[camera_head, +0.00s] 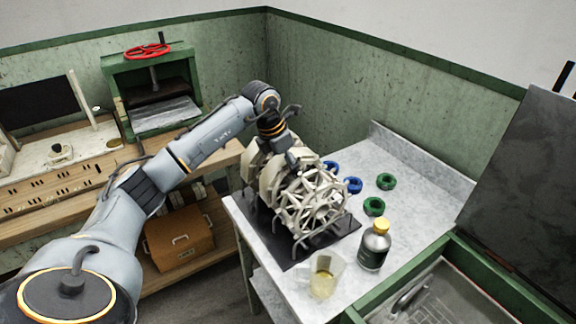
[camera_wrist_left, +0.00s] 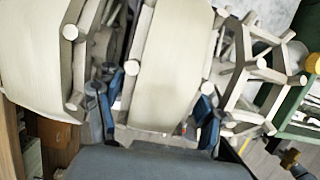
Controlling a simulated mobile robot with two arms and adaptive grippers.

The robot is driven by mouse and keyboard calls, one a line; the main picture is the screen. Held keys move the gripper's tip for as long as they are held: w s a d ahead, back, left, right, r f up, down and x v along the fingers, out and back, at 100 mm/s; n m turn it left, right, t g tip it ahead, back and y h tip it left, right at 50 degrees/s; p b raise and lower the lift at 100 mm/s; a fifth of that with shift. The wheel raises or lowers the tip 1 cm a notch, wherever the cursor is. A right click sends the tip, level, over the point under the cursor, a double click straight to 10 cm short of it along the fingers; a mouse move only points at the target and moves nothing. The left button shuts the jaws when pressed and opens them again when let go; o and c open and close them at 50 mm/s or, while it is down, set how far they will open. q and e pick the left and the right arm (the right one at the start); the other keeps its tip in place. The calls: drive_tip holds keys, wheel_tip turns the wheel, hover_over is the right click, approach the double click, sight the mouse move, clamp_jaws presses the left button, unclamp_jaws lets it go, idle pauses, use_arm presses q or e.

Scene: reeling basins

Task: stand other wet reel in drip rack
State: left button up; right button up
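Pale reels with open frames stand close together on the counter: a front reel (camera_head: 318,203) with spokes and a reel with broad cream panels (camera_head: 262,172) behind it to the left. Below them is the black drip rack (camera_head: 340,243) with wire prongs. My left gripper (camera_head: 285,160) is at the top of the reels, its fingertips hidden in the head view. In the left wrist view, its two blue-grey fingers (camera_wrist_left: 157,100) lie on either side of a cream panel (camera_wrist_left: 165,65). I cannot tell whether they press on it. My right gripper is out of view.
A dark bottle with a yellow cap (camera_head: 375,245) and a beaker of yellowish liquid (camera_head: 324,275) stand by the rack's front right. Green rings (camera_head: 374,206) and blue rings (camera_head: 353,184) lie behind. A green-rimmed basin (camera_head: 455,250) is at lower right, a wooden bench (camera_head: 30,230) at left.

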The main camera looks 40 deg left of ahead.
use_arm(q)
drive_tip(key=o, duration=0.4)
drive_tip(key=v, duration=1.2)
drive_tip(key=shift+r, duration=0.1)
